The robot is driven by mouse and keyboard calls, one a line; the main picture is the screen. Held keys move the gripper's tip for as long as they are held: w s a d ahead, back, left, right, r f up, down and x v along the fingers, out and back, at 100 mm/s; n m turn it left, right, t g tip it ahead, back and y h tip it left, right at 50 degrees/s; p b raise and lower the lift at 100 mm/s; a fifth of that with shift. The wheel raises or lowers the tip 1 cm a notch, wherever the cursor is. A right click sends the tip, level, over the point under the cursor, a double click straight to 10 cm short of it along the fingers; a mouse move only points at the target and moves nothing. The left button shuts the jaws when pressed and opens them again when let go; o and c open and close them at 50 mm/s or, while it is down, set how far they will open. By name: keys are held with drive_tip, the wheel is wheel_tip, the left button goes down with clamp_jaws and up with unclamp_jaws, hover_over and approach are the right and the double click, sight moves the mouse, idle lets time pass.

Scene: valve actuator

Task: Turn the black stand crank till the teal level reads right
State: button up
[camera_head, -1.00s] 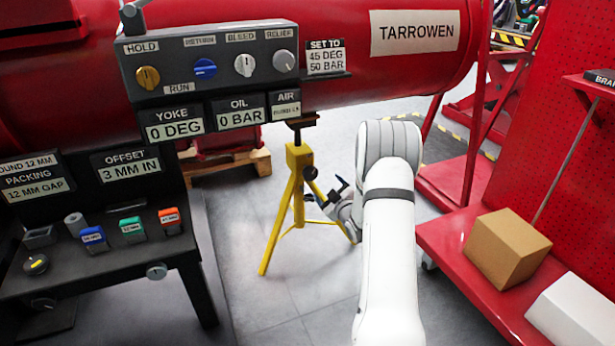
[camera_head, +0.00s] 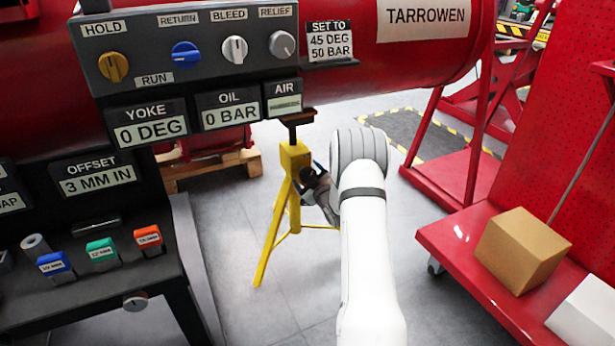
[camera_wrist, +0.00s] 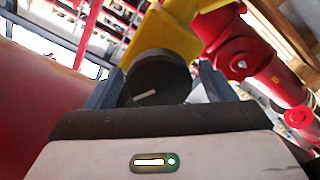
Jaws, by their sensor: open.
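The yellow stand (camera_head: 290,165) stands under the red cylinder on a tripod of legs. Its black crank (camera_wrist: 158,78), a round knob with a pale stripe, sits in the middle of the wrist view in front of the yellow body. My gripper (camera_wrist: 163,70) is open, with one finger on each side of the knob. I cannot tell whether the fingers touch it. In the head view my gripper (camera_head: 318,187) is beside the stand's head, and the crank is hard to separate from it. I cannot make out a teal level in either view.
A panel (camera_head: 200,50) of knobs hangs at upper left, with readouts of 0 DEG and 0 BAR. A dark bench (camera_head: 90,300) with coloured blocks is at lower left. A red cart (camera_head: 480,255) with a cardboard box (camera_head: 522,250) is at right. Grey floor is clear around the tripod.

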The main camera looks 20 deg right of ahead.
drive_tip(key=shift+w, duration=0.7)
drive_tip(key=c, duration=0.9)
drive_tip(key=shift+d, duration=0.4)
drive_tip(key=shift+c, duration=0.4)
drive_tip(key=shift+a, duration=0.3)
drive_tip(key=shift+m, duration=0.4)
